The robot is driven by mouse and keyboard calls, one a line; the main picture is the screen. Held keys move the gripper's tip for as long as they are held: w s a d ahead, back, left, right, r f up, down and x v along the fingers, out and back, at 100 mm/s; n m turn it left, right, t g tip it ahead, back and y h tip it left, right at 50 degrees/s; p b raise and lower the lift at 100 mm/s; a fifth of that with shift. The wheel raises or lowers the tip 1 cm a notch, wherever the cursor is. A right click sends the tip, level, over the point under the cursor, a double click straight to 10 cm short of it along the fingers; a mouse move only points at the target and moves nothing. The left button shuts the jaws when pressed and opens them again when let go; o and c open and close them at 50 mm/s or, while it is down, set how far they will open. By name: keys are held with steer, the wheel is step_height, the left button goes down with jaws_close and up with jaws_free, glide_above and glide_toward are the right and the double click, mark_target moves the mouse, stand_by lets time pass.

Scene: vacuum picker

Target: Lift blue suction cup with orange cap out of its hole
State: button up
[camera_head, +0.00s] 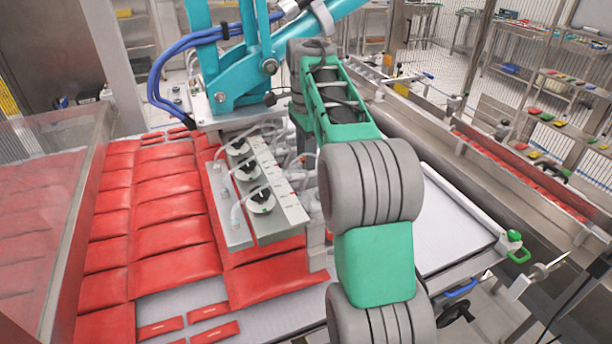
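The vacuum picker head is a grey metal block (279,190) in the middle of the camera_head view, hanging from a teal arm over red packs. Several black and white round fittings (262,200) with clear hoses sit along its plate. I cannot make out a blue suction cup with an orange cap; the underside and right side of the head are hidden. My green and grey arm stands in front, right of the head, and reaches up and away. My gripper is not discernible; the far end of my arm is hidden behind its own links.
Red packs (178,270) cover the conveyor at left, beside a clear guard panel (45,190). The teal picker arm (225,75) with blue hoses stands behind. A white belt (455,235) lies right of my arm. Shelves with coloured items (570,120) stand far right.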

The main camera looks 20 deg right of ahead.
steer(key=shift+c, duration=0.2)
jaws_close()
steer(key=shift+r, duration=0.15)
step_height(320, 180, up, 10)
steer(key=p, duration=0.2)
stand_by(0.3)
